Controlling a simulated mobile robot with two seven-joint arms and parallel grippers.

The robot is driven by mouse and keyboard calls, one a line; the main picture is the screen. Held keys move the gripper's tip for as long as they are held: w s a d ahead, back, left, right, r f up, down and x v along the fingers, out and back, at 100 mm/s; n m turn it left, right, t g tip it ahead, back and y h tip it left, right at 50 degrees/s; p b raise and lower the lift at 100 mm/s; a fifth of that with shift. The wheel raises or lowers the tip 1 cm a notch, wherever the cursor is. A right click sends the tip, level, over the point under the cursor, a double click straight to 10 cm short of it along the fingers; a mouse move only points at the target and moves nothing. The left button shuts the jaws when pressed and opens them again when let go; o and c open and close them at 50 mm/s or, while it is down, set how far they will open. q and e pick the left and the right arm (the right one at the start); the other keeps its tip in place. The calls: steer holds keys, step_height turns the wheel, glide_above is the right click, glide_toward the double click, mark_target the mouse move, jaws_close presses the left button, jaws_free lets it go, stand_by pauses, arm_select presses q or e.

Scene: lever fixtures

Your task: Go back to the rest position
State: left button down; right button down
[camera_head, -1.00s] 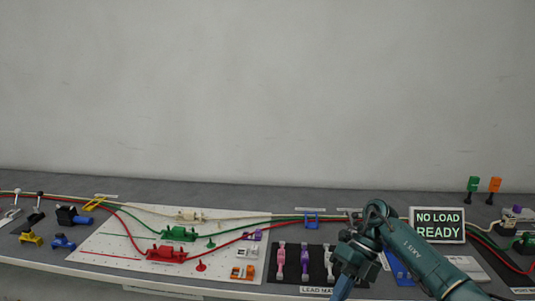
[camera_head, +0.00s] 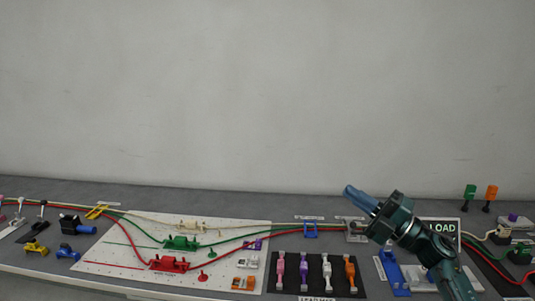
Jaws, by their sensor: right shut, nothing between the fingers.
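My right gripper (camera_head: 347,190) is shut and empty. Its blue fingers point up and to the left, above the back part of the bench and in front of the grey wall. My left gripper is not in the picture.
A white board (camera_head: 115,262) carries red (camera_head: 168,264) and green (camera_head: 181,243) fixtures with cables. A black mat (camera_head: 313,282) holds pink, purple, white and orange pieces. Green (camera_head: 470,191) and orange (camera_head: 491,192) flags stand at right. The space above the bench at left is clear.

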steer(key=w+d+r+m+t+h, duration=0.1)
steer(key=w+d+m+t+h, duration=0.6)
steer(key=d+m+t+h, duration=0.6)
steer(key=w+d+f+m+g+h, duration=0.1)
steer(key=d+f+m+g+h, duration=0.2)
steer(key=f+m+g+h, duration=0.65)
steer(key=s+a+f+m+g+y, duration=0.1)
steer(key=s+a+f+m+y, duration=0.15)
steer(key=s+a+f, duration=0.55)
steer(key=s+a+f+m+g+y, duration=0.1)
steer(key=s+a+f+g+y, duration=0.2)
steer(key=s+f, duration=0.8)
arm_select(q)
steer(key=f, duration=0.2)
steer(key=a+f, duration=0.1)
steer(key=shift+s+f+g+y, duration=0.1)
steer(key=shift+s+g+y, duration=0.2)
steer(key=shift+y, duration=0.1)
arm_select(e)
steer(key=s+a+f+g+y, duration=0.1)
steer(key=s+a+f, duration=0.2)
steer(key=s, duration=0.7)
steer(key=s+a+f+y, duration=0.1)
steer(key=s+a+f, duration=0.3)
steer(key=s, duration=0.5)
steer(key=a, duration=0.2)
steer(key=shift+s+a+f+m+g, duration=0.15)
steer(key=shift+s+a+m+g, duration=0.15)
steer(key=shift+s+a+g, duration=0.1)
